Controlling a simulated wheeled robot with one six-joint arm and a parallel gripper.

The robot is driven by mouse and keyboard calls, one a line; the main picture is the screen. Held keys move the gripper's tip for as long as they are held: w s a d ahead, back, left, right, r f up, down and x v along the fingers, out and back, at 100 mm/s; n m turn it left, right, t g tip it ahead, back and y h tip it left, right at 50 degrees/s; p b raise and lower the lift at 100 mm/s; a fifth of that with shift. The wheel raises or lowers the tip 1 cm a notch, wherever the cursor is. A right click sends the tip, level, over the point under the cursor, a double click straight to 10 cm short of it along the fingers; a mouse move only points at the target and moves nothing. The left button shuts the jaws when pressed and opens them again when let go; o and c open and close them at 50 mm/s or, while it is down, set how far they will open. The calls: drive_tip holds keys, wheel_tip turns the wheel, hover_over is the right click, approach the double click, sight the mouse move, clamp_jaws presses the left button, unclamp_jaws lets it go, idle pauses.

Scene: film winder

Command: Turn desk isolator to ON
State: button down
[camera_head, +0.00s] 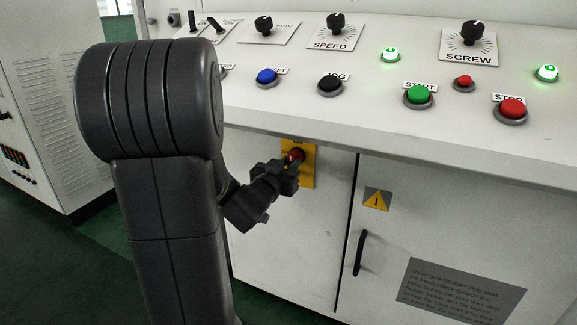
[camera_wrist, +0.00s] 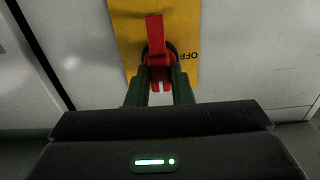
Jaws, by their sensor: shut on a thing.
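The desk isolator is a red handle (camera_wrist: 155,38) on a yellow plate (camera_wrist: 128,30), set in the desk's front panel. In the wrist view the handle stands upright in the picture, and the upside-down word OFF is to its right. In the head view the yellow plate (camera_head: 307,172) carries a label at its top edge, and part of the red knob (camera_head: 296,154) shows. My gripper (camera_wrist: 159,77) is shut on the red handle, one finger on each side. It also shows in the head view (camera_head: 289,170), where it hides part of the plate.
The desk top overhangs the panel, with a green START button (camera_head: 418,94), red STOP button (camera_head: 512,107), blue button (camera_head: 267,76) and knobs above. A door handle (camera_head: 360,252) and a warning sign (camera_head: 377,199) are to the right. Green floor lies below left.

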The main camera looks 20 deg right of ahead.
drive_tip(key=c, duration=1.3)
unclamp_jaws()
drive_tip(key=shift+a, duration=0.1)
drive_tip(key=p+v, duration=0.3)
drive_tip(key=v, duration=1)
drive_tip(key=shift+s+a, duration=0.2)
drive_tip(key=shift+s, duration=0.1)
drive_tip(key=shift+d, duration=0.1)
drive_tip(key=b+x, duration=0.3)
drive_tip(key=x, duration=1)
drive_tip(key=shift+w+d, duration=0.2)
drive_tip(key=shift+w, duration=0.1)
